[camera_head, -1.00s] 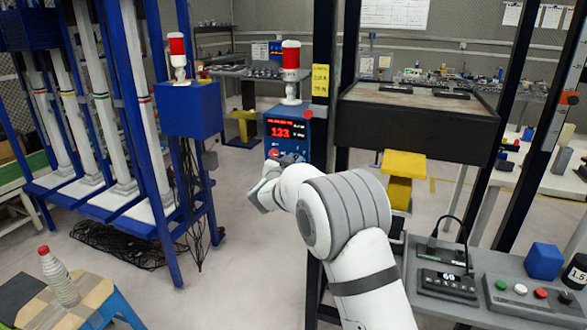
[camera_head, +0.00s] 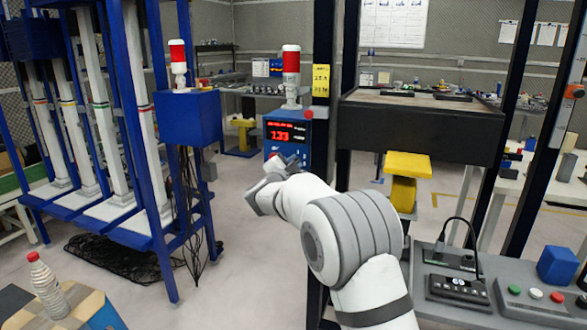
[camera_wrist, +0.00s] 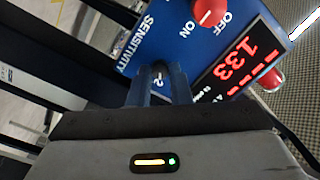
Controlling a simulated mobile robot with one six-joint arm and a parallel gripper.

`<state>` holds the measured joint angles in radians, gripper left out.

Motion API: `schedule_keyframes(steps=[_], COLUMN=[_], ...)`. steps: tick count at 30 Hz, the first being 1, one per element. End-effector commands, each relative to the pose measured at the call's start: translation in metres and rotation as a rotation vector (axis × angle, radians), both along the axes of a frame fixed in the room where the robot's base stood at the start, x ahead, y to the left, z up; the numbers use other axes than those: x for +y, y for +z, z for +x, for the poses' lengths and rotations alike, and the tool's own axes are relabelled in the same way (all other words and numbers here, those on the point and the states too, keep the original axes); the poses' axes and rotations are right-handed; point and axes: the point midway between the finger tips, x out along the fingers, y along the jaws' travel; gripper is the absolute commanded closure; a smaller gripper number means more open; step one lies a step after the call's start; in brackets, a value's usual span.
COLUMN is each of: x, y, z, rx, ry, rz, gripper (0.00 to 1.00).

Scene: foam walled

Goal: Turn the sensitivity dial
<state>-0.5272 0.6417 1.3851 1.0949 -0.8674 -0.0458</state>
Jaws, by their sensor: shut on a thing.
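The blue control box (camera_head: 318,150) stands beyond my arm and has a red digital display (camera_head: 290,132) that appears to read 133. In the wrist view the blue panel (camera_wrist: 185,35) carries the printed words SENSITIVITY, ON and OFF, with the display (camera_wrist: 242,62) on the right. My gripper (camera_wrist: 160,82) is at the panel beside the SENSITIVITY label, its fingers shut on the sensitivity dial (camera_wrist: 160,72). The fingers hide most of the dial, so its setting is unclear. In the head view my gripper (camera_head: 284,162) reaches the lower front of the box.
A red knob (camera_wrist: 209,11) sits by the ON/OFF marks, close to my fingers. A red-and-white beacon (camera_head: 291,75) tops the box. Black posts and a dark bench (camera_head: 418,128) stand to the right, a blue rack (camera_head: 150,150) to the left. A console (camera_head: 545,298) is front right.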

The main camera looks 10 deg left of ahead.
Motion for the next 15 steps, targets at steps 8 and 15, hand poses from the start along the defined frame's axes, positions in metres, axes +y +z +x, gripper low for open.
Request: schedule_keyframes(steps=[8,15], x=[0.0001,0.0001], y=[-0.0007,-0.0008], z=[-0.0001,-0.0001], rx=[-0.001,-0.001], ry=[0.001,0.0], rz=[0.013,0.012], gripper=[1.0,0.8])
